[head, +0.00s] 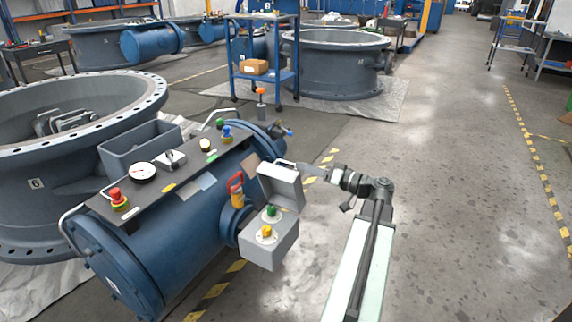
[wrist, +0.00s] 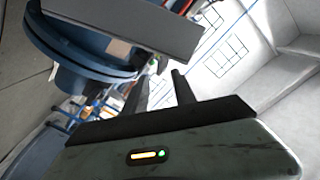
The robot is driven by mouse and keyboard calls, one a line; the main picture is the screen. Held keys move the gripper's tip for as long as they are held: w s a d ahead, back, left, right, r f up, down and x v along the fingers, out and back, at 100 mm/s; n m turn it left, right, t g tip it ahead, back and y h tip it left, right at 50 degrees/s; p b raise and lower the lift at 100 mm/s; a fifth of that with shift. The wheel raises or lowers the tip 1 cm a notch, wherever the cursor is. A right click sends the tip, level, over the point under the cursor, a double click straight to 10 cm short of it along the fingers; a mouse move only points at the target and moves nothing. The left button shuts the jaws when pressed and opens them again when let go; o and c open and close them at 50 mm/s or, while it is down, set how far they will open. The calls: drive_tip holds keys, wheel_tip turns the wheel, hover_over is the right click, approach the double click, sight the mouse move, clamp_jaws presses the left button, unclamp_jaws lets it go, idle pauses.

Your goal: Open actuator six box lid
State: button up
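The actuator box (head: 268,252) is a small grey box on the near side of the blue actuator cylinder (head: 185,240) in the head view. Its grey lid (head: 284,183) stands raised, so a green button (head: 271,213) and a yellow button (head: 266,233) show inside. My gripper (head: 288,164) is at the top edge of the raised lid, on its right side; whether it touches is unclear. In the wrist view my gripper (wrist: 157,88) has its two dark fingers apart with nothing seen between them. A grey panel, likely the lid (wrist: 130,22), crosses the top there.
A large valve ring marked 6 (head: 36,184) stands at the left. The control panel (head: 165,170) on the cylinder carries a red button, a gauge and an open grey tray. Floor to the right is clear.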

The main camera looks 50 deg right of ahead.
sight(289, 163)
drive_tip(key=x, duration=0.6)
drive_tip(key=shift+w, duration=0.35)
clamp_jaws()
drive_tip(key=shift+s+a, duration=0.1)
idle(0.9)
